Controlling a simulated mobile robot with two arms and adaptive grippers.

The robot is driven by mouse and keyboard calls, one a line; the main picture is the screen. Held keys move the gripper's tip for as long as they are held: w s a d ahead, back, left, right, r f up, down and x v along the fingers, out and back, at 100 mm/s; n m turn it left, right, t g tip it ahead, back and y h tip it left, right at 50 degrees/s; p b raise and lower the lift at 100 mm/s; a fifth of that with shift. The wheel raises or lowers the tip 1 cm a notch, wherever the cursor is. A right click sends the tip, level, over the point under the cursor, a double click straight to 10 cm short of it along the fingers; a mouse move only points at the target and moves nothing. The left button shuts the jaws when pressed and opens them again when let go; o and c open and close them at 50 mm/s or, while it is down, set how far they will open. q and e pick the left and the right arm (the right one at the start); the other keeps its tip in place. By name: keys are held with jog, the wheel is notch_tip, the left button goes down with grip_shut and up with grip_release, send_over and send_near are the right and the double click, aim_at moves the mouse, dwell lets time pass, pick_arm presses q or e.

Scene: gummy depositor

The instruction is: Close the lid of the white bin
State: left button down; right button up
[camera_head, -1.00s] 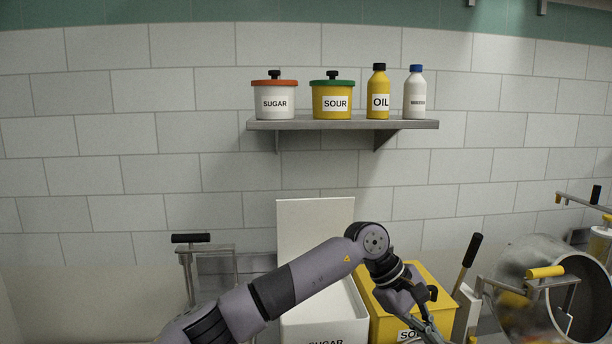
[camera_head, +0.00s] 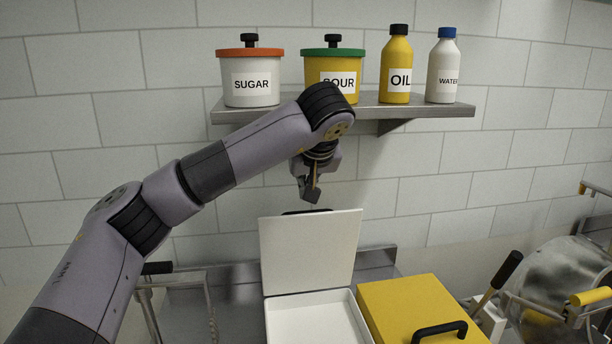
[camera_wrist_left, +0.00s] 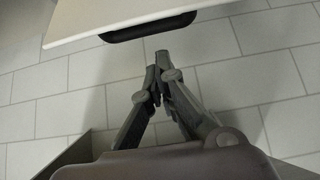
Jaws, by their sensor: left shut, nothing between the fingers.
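The white bin (camera_head: 312,318) stands open at the lower middle of the head view. Its white lid (camera_head: 310,252) stands upright at the back, with a dark handle on its far side at the top edge. My left gripper (camera_head: 312,198) is shut and empty, just above the lid's top edge. In the left wrist view the shut fingertips (camera_wrist_left: 163,60) point toward the lid's edge (camera_wrist_left: 90,22) and its black handle (camera_wrist_left: 150,27), with a small gap visible between them. My right gripper is not in view.
A yellow bin (camera_head: 405,305) with a closed lid and black handle stands right of the white bin. A shelf (camera_head: 350,110) with sugar and sour pots and two bottles is above, close to my left arm. A metal drum (camera_head: 565,275) stands at the far right.

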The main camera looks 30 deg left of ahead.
pick_arm(q)
jog(key=p+x, duration=0.1)
jog(key=x, duration=0.5)
jog(key=shift+w+f+p, duration=0.2)
jog(key=shift+p, duration=0.1)
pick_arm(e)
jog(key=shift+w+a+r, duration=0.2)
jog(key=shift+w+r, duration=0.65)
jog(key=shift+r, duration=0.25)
pick_arm(q)
jog(key=shift+a, duration=0.15)
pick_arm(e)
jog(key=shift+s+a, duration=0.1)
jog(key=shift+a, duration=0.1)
